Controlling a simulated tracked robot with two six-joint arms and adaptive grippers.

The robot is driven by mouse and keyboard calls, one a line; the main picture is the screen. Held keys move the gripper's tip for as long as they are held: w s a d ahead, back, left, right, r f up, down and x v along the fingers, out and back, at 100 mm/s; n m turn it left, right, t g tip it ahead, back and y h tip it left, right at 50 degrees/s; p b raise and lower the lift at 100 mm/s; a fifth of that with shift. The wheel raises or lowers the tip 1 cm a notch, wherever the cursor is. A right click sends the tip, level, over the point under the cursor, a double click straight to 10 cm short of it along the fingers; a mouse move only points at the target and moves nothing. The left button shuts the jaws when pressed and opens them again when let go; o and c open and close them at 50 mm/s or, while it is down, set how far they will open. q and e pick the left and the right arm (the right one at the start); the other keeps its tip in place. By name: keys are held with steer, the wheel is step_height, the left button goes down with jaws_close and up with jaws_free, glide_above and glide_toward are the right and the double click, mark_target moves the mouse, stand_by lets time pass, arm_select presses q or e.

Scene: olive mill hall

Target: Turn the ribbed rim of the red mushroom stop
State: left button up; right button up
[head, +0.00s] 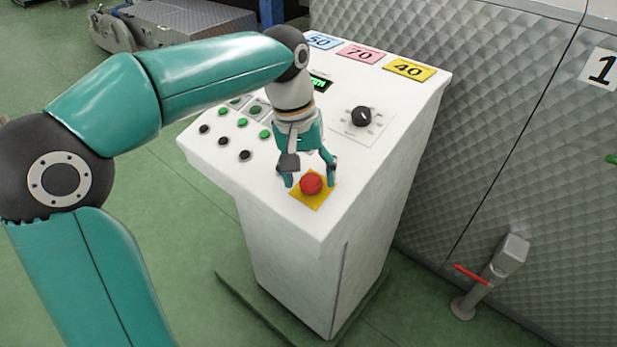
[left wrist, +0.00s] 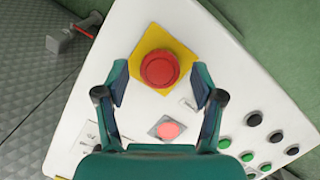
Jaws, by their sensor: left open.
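The red mushroom stop (head: 311,183) sits on a yellow square plate (head: 317,202) near the front corner of the white console's sloping top. In the left wrist view the red stop (left wrist: 160,69) is round and lies just beyond my fingertips, on its yellow plate (left wrist: 188,53). The ribs are too small to make out. My right gripper is not in view.
The white console (head: 290,250) carries green and black buttons (head: 242,123), a black rotary knob (head: 361,116) and cards marked 50, 70 and 40 (head: 409,68). A quilted metal wall (head: 480,130) stands right.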

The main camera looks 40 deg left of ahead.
arm_select(q)
steer(key=shift+f, duration=0.35)
steer(key=shift+c, duration=0.3)
steer(key=c, duration=1.1)
